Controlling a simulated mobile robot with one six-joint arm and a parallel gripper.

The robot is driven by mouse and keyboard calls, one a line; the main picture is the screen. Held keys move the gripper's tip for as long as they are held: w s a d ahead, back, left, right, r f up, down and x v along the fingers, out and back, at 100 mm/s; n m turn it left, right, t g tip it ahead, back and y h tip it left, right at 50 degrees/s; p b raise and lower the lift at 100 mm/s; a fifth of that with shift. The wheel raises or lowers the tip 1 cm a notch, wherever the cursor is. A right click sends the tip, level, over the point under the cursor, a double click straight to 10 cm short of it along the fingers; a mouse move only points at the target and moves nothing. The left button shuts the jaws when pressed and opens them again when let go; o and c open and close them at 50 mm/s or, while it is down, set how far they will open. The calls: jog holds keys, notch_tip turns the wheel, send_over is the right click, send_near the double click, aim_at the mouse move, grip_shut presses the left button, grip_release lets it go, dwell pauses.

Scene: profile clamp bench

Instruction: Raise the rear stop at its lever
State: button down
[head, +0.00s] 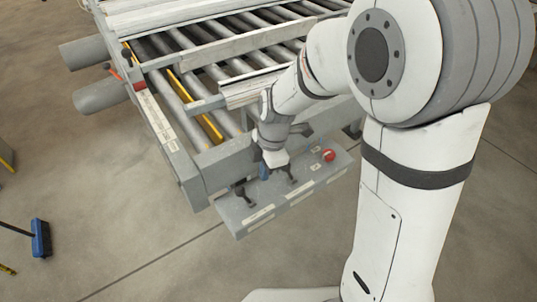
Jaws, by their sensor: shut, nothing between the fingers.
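My gripper (264,172) is over the grey control box at the front end of the roller bench, pointing down. Its fingers are shut with nothing between them, and the tips are small in this view. Two black levers stand on the box: a left lever (243,193) just left of and below my gripper, and a right lever (289,174) just right of it. I cannot tell whether my gripper touches either one, or which one belongs to the rear stop. A yellow bar (196,106) lies between the rollers; whether it is the rear stop is unclear.
The control box (285,201) has pale labels and a red button (328,155) at its right. The roller bench (157,122) carries long pale profiles (222,47). A blue broom head (40,238) lies on the floor at left. The floor before the box is clear.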

jog(key=shift+w+d+r+p, duration=0.1)
jog(key=shift+w+d+r, duration=0.15)
jog(key=shift+d, duration=0.3)
jog(key=shift+w+d+r+p, duration=0.1)
jog(key=shift+w+d+p, duration=0.1)
jog(key=shift+d, duration=0.35)
jog(key=shift+w+d+r+p, duration=0.1)
jog(key=shift+w+d+r, duration=0.15)
jog(key=shift+d, duration=0.3)
